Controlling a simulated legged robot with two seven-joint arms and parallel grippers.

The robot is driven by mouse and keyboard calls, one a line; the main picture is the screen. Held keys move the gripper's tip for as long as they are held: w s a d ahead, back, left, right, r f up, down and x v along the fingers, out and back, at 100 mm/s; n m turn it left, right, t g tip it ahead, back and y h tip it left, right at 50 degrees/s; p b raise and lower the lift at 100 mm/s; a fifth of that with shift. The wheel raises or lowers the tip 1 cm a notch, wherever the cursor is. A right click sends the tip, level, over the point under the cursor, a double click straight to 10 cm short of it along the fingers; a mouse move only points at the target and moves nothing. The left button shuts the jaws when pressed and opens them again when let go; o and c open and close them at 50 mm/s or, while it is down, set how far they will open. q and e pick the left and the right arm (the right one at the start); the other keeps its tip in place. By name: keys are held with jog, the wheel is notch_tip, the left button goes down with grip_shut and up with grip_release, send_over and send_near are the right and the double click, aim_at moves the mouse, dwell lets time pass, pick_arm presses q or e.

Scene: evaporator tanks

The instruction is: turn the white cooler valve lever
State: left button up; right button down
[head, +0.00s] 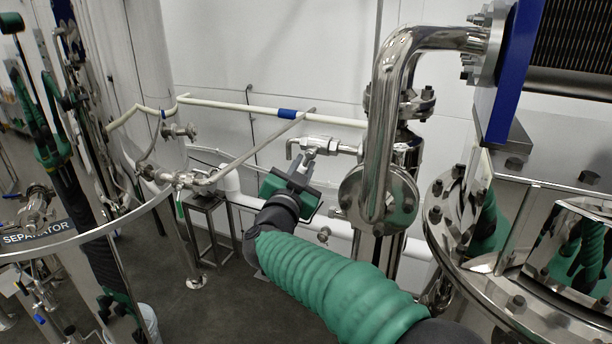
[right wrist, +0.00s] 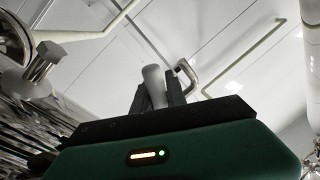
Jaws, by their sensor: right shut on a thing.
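The cooler valve (head: 322,144) is a silver fitting on a thin pipe left of the big bent steel pipe. Its white lever (right wrist: 153,80) shows in the right wrist view as a pale rounded handle between the two dark fingers. My right gripper (head: 299,170), at the end of the green-sleeved arm, is just below the valve in the head view. It is shut on the lever, with one finger on each side. It also shows in the right wrist view (right wrist: 157,90). The fingers hide much of the lever in the head view. My left gripper is not in view.
The bent steel pipe (head: 383,120) with its round flange stands close right of the gripper. A shiny tank (head: 470,260) is at the right. A pale pipe (head: 240,107) runs along the wall behind. A curved metal rim (head: 90,235) lies at the left.

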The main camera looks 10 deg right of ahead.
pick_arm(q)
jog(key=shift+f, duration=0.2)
pick_arm(e)
jog(key=shift+w+a, duration=0.1)
jog(key=shift+a, duration=0.15)
jog(key=c, duration=1.8)
grip_release()
jog(key=o, duration=0.5)
jog(key=shift+s, duration=0.2)
jog(key=shift+c, duration=0.2)
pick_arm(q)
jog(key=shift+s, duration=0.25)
pick_arm(e)
jog(key=shift+s+r, duration=0.1)
jog(key=shift+r, duration=0.05)
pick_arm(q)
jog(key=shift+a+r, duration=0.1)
